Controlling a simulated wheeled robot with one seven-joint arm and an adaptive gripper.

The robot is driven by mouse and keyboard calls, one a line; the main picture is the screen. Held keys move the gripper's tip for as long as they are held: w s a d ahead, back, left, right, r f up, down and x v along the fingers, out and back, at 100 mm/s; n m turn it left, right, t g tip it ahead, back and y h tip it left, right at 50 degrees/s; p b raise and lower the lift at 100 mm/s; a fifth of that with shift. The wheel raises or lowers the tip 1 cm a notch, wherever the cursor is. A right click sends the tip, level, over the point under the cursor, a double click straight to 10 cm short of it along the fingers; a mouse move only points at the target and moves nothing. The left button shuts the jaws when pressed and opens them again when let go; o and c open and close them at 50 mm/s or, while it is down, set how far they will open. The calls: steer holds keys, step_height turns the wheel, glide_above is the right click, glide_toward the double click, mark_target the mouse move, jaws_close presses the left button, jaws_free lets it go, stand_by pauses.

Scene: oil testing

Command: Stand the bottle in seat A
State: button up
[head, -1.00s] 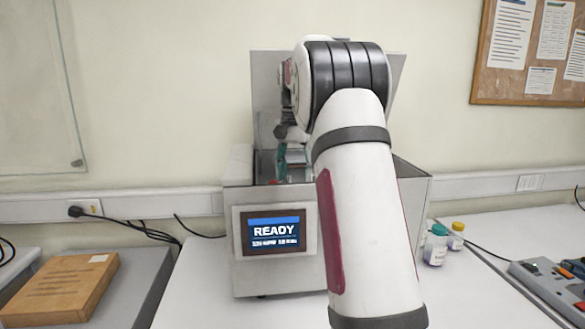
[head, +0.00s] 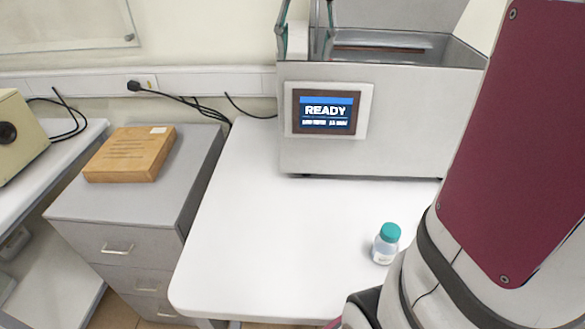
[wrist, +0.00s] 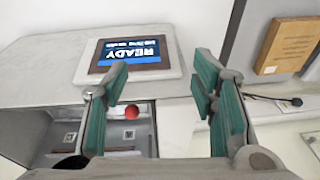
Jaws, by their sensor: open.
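My gripper (head: 305,38) is at the left rear of the machine (head: 400,130), partly cut off by the frame top. In the wrist view, the green fingers of my gripper (wrist: 162,75) are spread, with nothing held between them. A round red thing (wrist: 131,112), perhaps a cap, shows inside the machine's open chamber beside the left finger; its body is hidden. Pale labels (wrist: 68,138) in the chamber are too small to read, so I cannot tell which is seat A. A clear bottle with a teal cap (head: 386,245) stands upright on the white table in front of the machine.
The machine's screen (head: 325,110) reads READY. The white table (head: 260,250) is clear left of the bottle. A grey drawer cabinet (head: 85,205) with a brown box (head: 130,153) stands left. Cables run along the wall. My arm blocks the right side.

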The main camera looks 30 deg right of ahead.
steer(key=s+a+f+n+t, duration=0.1)
steer(key=s+a+f+n, duration=0.3)
steer(key=s+a, duration=0.3)
steer(key=s+a+f+n+t, duration=0.2)
steer(key=s+a+f, duration=0.4)
steer(key=s, duration=0.4)
steer(key=shift+s+a+f+n+y, duration=0.2)
steer(key=shift+a+n+y, duration=0.2)
steer(key=shift+a+n, duration=0.4)
steer(key=shift+d, duration=0.3)
